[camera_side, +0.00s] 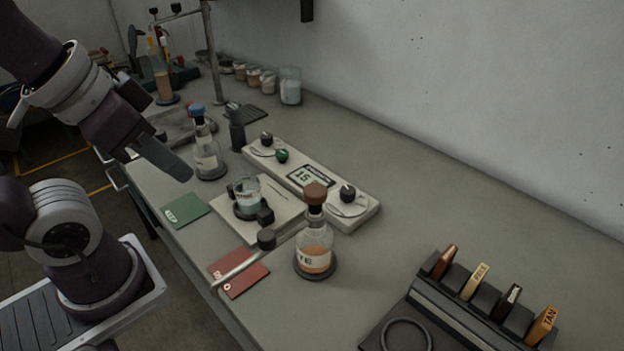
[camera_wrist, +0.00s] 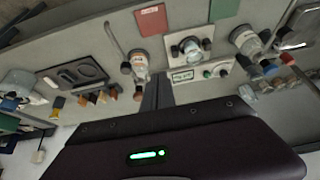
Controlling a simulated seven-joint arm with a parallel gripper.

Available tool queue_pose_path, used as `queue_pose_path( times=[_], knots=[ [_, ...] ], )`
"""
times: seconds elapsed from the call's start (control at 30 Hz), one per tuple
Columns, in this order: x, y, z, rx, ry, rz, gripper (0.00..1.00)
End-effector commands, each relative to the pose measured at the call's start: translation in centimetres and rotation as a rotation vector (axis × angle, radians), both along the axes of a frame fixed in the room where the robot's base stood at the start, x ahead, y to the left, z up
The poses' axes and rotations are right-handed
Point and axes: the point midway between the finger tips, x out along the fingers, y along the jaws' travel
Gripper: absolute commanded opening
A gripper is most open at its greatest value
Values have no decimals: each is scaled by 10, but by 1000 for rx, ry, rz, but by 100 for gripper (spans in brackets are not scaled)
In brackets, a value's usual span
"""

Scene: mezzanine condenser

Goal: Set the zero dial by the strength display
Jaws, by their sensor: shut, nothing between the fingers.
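A long pale control panel (camera_side: 330,200) lies on the bench. Its strength display (camera_side: 311,177) seems to read 15. A black dial knob (camera_side: 347,192) on a pale disc is at the panel's near end, and another black knob (camera_side: 266,138) is at its far end beside a green knob (camera_side: 282,155). I cannot read which is the zero dial. The display also shows in the wrist view (camera_wrist: 183,76). My gripper (camera_side: 185,174) is shut and empty, raised at the left, apart from the panel.
A beaker (camera_side: 246,191) stands on a pale stand before the panel. A blue-capped flask (camera_side: 207,160) is close to my gripper. A rack (camera_side: 450,315) is at the front right.

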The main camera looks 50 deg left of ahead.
Motion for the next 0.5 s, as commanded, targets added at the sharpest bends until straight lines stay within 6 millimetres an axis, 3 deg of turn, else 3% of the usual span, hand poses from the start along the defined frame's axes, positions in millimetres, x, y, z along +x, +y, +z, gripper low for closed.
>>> queue_pose_path(
  times=[0.43, 0.5],
  knots=[
    [0, 0, 0, 0, 0, 0, 0],
    [2, 0, 1, -6, 3, 8, 14]
  ],
)
